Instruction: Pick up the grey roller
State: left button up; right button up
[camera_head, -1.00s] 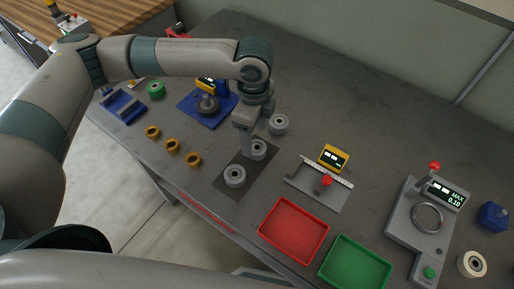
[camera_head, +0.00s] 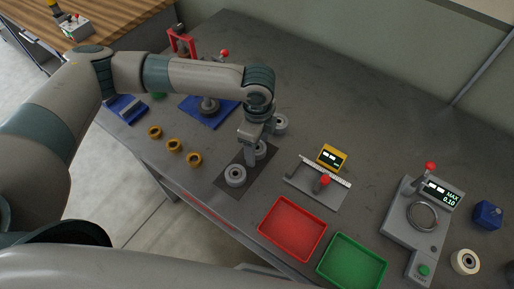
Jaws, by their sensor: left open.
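Three grey rollers show in the head view: a front one (camera_head: 235,175) on a dark mat (camera_head: 226,187), a middle one (camera_head: 261,150) on the mat's far part, and a back one (camera_head: 281,124) beyond it. My left gripper (camera_head: 250,161) is open and points down beside the middle roller, in front of part of it. The gripper and wrist also cover part of the back roller's left side. I cannot tell whether the fingers touch the middle roller. My right gripper is not in view.
Several brass rings (camera_head: 174,146) lie left of the mat. A measuring fixture with a red knob (camera_head: 325,181) stands to the right. A red tray (camera_head: 292,228) and a green tray (camera_head: 351,262) lie in front. A gauge station (camera_head: 412,224) is at far right.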

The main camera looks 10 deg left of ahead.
aim_at(258, 147)
pick_arm(q)
jog(key=c, duration=1.4)
jog(key=shift+o, duration=0.2)
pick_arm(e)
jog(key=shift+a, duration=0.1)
pick_arm(q)
jog(key=shift+r, duration=0.15)
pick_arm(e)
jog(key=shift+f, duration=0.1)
